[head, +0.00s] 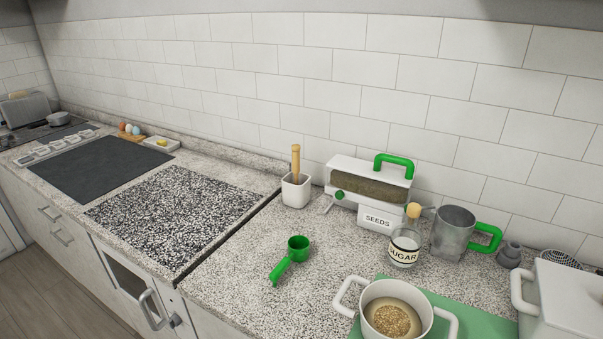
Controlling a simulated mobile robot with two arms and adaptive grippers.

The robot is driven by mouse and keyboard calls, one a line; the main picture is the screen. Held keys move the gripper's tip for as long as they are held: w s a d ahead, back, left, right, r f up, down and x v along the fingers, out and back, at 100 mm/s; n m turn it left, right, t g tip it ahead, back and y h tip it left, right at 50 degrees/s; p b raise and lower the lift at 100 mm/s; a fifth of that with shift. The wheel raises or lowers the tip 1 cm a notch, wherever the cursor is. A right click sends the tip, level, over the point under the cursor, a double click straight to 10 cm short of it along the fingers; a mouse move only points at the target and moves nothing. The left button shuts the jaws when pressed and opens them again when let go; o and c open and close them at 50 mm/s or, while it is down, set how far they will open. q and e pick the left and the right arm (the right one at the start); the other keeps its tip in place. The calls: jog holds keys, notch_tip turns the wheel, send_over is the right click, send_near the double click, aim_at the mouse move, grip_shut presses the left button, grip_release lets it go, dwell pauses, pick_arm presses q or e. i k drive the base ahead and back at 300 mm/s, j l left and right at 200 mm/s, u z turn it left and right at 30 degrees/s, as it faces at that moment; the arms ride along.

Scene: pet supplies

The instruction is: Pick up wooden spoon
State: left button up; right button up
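A wooden spoon (296,160) stands upright in a small white square holder (296,191) on the speckled counter, against the back wall area. Only its light wooden handle shows above the rim; its lower end is hidden inside the holder. Neither of my grippers appears in the head view.
Right of the holder stand a white seeds dispenser (368,184) with a green handle, a sugar jar (404,247) and a metal mug (453,233). A green scoop (291,258) lies in front. A white pot (397,314) sits on a green mat (472,308). Counter left of the scoop is clear.

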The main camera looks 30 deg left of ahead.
aim_at(296, 148)
jog(key=j+z, duration=0.25)
jog(key=j, duration=0.15)
jog(key=k+j+z, duration=0.25)
jog(key=j, duration=0.15)
jog(key=j+z, duration=0.2)
jog(key=j, duration=0.2)
jog(key=k+j+z, duration=0.25)
jog(key=i+j, duration=0.1)
jog(key=j, duration=0.05)
